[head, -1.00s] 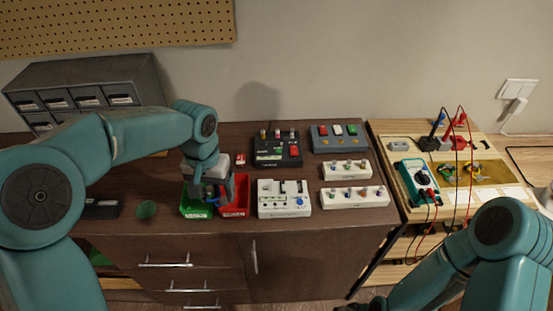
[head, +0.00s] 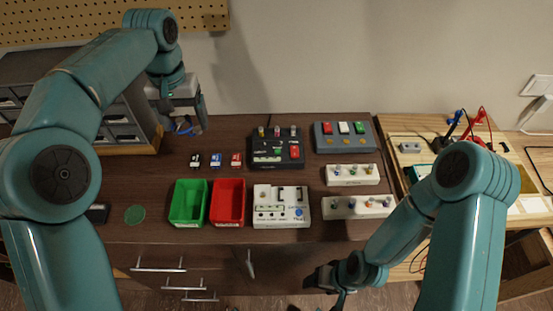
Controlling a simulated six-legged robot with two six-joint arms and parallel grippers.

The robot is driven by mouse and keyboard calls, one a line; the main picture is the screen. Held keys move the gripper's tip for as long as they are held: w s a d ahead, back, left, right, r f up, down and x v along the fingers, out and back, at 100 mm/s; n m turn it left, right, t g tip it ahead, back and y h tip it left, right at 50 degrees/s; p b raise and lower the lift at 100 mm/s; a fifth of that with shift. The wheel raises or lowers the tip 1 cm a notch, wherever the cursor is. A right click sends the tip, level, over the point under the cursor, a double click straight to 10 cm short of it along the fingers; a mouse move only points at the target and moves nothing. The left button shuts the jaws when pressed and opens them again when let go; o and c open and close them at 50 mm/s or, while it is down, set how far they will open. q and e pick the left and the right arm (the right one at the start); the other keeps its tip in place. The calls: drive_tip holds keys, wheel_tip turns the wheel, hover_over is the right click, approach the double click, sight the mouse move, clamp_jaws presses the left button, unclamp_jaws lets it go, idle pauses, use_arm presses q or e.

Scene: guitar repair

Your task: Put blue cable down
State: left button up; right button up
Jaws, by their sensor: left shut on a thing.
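My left gripper (head: 184,118) is at the back left of the brown cabinet top, beside the grey drawer unit. It is shut on the blue cable (head: 190,130), and a short blue stretch shows just below the fingers. The rest of the cable is hidden by the gripper. I cannot tell whether the cable touches the cabinet top. My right gripper (head: 330,284) is low in front of the cabinet, dark and small in view. Whether its fingers are apart is unclear.
A green bin (head: 186,224) and a red bin (head: 227,223) stand near the front edge. Three small labelled blocks (head: 216,160) lie behind them. Pedals and white switch boxes (head: 358,207) fill the right half. The brown top (head: 160,178) left of the blocks is clear.

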sight(208, 177)
use_arm(q)
drive_tip(key=f, duration=1.2)
drive_tip(key=f+p, duration=0.1)
drive_tip(key=f, duration=0.6)
drive_tip(key=shift+d, duration=0.25)
drive_tip(key=shift+w+f, duration=0.1)
drive_tip(key=shift+f, duration=0.5)
drive_tip(key=o, duration=1.1)
use_arm(e)
drive_tip(key=shift+w+a+r, duration=0.2)
drive_tip(key=shift+a+r, duration=0.1)
drive_tip(key=shift+r, duration=0.05)
